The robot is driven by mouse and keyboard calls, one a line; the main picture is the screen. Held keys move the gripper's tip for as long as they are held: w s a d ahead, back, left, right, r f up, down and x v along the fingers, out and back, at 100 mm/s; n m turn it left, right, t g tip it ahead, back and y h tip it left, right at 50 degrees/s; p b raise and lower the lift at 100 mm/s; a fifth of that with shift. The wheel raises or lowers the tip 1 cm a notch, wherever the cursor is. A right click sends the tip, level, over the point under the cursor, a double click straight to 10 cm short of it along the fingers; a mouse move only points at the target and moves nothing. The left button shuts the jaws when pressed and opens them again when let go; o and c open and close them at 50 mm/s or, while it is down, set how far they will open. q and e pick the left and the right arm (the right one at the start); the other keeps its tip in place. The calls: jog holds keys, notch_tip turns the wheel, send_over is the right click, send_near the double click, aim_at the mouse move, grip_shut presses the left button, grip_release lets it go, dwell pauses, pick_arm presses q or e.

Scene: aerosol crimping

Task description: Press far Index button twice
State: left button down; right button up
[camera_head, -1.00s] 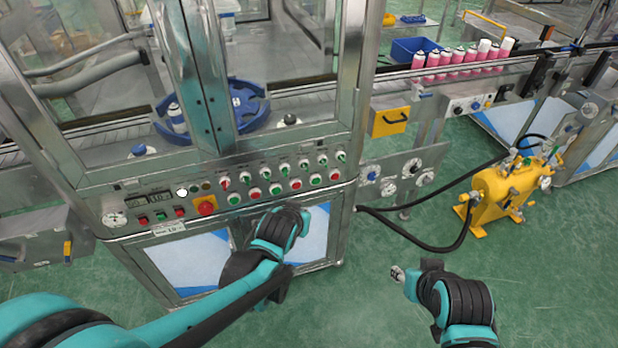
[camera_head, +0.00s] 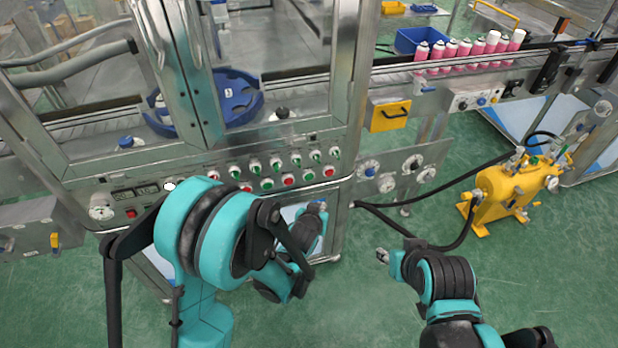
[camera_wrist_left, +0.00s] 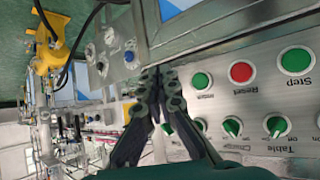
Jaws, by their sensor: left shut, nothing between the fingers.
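The control panel (camera_head: 215,180) on the machine front carries rows of push buttons and knobs. In the left wrist view a green button (camera_wrist_left: 201,81), a red button (camera_wrist_left: 242,72) and a larger green button labelled Step (camera_wrist_left: 296,61) stand in a row. The label under the first green button is too small to read surely. My left gripper (camera_wrist_left: 156,74) is shut and empty, beside that green button, over the panel's edge; contact does not show. In the head view my left arm hides part of the panel. My right gripper (camera_head: 383,257) hangs over the floor, its jaw state unclear.
Green knobs (camera_wrist_left: 232,127) line the panel beside the buttons. A yellow tank (camera_head: 505,195) with a black hose (camera_head: 420,237) stands on the floor at right. Pink cans (camera_head: 460,52) stand on the conveyor behind. The floor between panel and tank is mostly free.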

aim_at(309, 177)
pick_arm(q)
jog(key=shift+w, duration=0.1)
jog(key=w+a, duration=0.2)
jog(key=w, duration=0.6)
jog(key=shift+a, duration=0.35)
jog(key=shift+w, duration=0.2)
dwell(1.0)
jog(key=shift+w+a, duration=0.1)
jog(key=shift+w, duration=0.2)
